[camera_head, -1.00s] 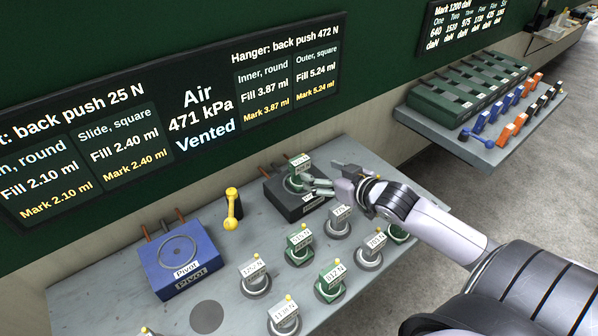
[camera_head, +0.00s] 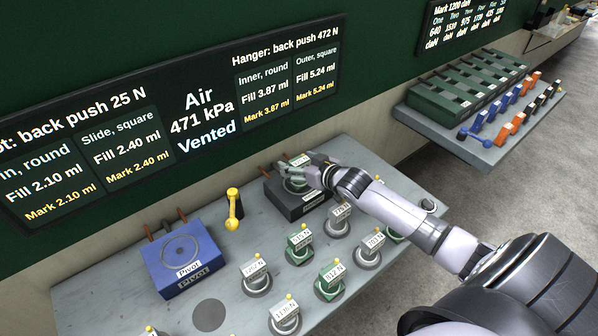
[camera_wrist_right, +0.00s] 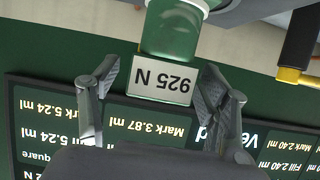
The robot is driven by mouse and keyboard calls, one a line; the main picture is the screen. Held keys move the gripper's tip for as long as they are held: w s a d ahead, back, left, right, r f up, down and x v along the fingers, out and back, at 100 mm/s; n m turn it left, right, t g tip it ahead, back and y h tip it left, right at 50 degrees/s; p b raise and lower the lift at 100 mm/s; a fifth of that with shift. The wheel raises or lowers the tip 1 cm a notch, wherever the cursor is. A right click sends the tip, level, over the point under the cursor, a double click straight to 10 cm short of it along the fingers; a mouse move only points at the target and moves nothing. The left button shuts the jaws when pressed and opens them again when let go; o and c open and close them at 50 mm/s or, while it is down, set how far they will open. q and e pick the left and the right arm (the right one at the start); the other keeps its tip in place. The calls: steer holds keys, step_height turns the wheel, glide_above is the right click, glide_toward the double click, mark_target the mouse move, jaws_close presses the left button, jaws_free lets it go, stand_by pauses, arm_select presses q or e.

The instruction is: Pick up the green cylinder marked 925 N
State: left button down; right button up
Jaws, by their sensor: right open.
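The green cylinder marked 925 N (camera_head: 296,184) stands on the black block (camera_head: 310,202) at the back of the grey bench, partly hidden by my right gripper. In the wrist view, the green cylinder (camera_wrist_right: 170,32) appears upside down with its white 925 N label (camera_wrist_right: 163,80) facing the camera. My right gripper (camera_head: 306,171) is at the cylinder. In the wrist view my right gripper (camera_wrist_right: 160,68) is open, one finger on either side of the label, with gaps beside it. My left gripper is not in view.
Several green and grey labelled cylinders, including a green one (camera_head: 330,282), stand on the bench (camera_head: 230,265) in front. A blue Pivot block (camera_head: 180,262) and a yellow-handled lever (camera_head: 233,212) are to the left. A side shelf (camera_head: 480,152) holds green, blue and orange parts.

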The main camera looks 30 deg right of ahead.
steer(key=shift+s, duration=0.1)
steer(key=shift+c, duration=0.6)
steer(key=shift+r, duration=0.1)
steer(key=c, duration=1.4)
